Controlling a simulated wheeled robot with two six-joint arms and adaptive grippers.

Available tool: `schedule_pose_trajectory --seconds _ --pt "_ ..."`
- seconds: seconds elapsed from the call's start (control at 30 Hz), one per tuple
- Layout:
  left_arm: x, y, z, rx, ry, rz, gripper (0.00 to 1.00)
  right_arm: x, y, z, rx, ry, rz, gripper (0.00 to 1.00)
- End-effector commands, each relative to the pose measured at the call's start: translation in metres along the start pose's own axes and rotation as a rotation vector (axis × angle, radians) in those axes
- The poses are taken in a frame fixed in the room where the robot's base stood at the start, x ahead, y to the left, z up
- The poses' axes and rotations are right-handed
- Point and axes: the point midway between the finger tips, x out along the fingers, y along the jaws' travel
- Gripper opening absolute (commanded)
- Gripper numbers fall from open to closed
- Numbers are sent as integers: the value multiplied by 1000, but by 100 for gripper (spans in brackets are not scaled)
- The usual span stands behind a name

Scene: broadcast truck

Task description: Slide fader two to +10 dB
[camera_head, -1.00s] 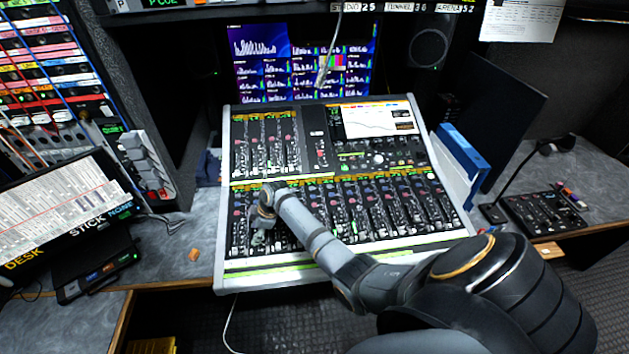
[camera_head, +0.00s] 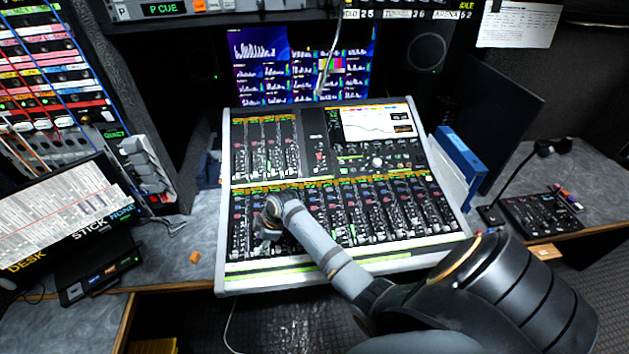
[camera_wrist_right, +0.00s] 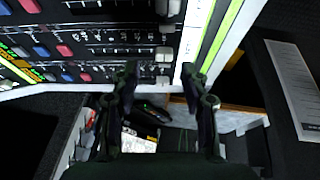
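The mixing console (camera_head: 222,250) stands on the desk, with a lower bank of faders and an upper left bank. My right gripper (camera_head: 268,230) is over the left end of the lower bank, and my arm covers part of it. In the right wrist view the gripper (camera_wrist_right: 160,82) is open, its two dark fingers apart. A light fader cap (camera_wrist_right: 163,81) shows between the fingertips; I cannot tell whether they touch it. More caps, such as a second fader cap (camera_wrist_right: 165,54), line up above it. Which one is fader two cannot be read. My left gripper is out of view.
A monitor screen (camera_head: 262,66) stands behind the console, with a thin microphone in front. A blue binder (camera_head: 460,152) is at its right.

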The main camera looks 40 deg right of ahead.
Motion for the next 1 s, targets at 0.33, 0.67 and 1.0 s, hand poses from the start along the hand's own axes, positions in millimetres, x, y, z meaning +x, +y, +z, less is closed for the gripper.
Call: schedule_pose_trajectory --seconds 0.33,0.67,1.0 --pt "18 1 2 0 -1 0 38 -52 -11 24 55 -26 20 45" --pt "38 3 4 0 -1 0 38 -45 -55 88 252 -87 110 45" --pt "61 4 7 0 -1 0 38 -51 -117 127 424 -95 170 45"
